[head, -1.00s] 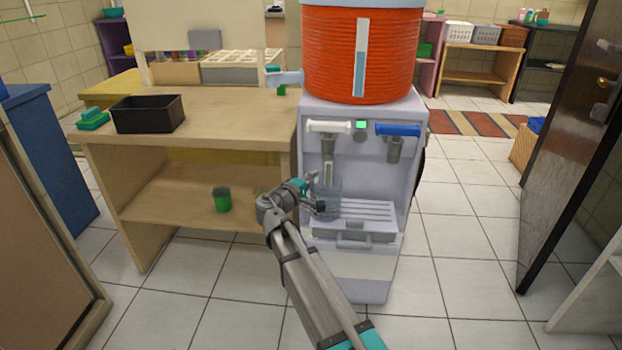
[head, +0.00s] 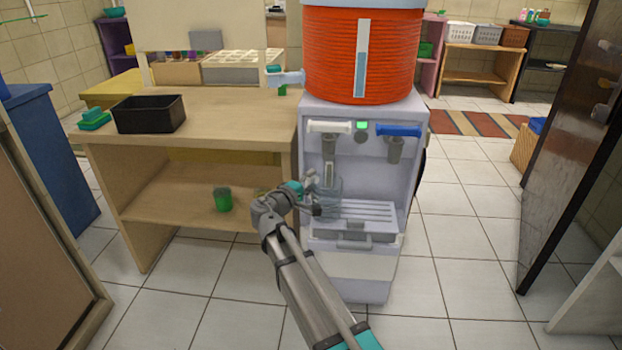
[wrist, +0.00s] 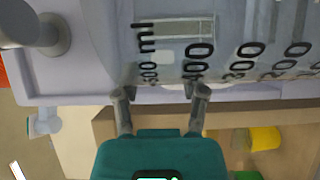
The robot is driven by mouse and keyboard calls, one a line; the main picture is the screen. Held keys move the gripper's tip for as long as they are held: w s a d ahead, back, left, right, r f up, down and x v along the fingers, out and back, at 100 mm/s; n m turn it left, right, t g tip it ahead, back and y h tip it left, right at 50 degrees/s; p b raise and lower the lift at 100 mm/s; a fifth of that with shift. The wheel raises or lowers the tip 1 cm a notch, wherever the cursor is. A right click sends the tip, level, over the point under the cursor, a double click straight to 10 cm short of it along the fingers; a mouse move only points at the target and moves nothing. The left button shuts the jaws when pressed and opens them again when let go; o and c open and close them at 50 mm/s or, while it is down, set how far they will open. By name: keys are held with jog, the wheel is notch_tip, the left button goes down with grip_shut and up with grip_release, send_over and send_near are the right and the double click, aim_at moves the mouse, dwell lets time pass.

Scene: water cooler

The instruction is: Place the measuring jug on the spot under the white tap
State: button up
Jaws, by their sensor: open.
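The measuring jug (head: 331,190) is clear and stands upright on the left part of the cooler's slotted drip tray (head: 375,212), below the white tap (head: 329,127). In the wrist view the jug (wrist: 225,50) fills the upper right, with its dark "500 ml" scale running sideways, and the tap's grey spout is at the upper left. My gripper (head: 314,198) is at the jug's left side in the head view. In the wrist view its fingers (wrist: 160,92) are apart, with tips near the jug's wall. Whether they touch it I cannot tell.
The blue tap (head: 398,130) is to the right. The orange water tank (head: 335,60) sits on the cooler. A wooden table (head: 225,105) stands close on the left, with a black bin (head: 149,114) on top and a green cup (head: 222,199) on its shelf. Floor is clear on the right.

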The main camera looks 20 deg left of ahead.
jog(key=v, duration=1)
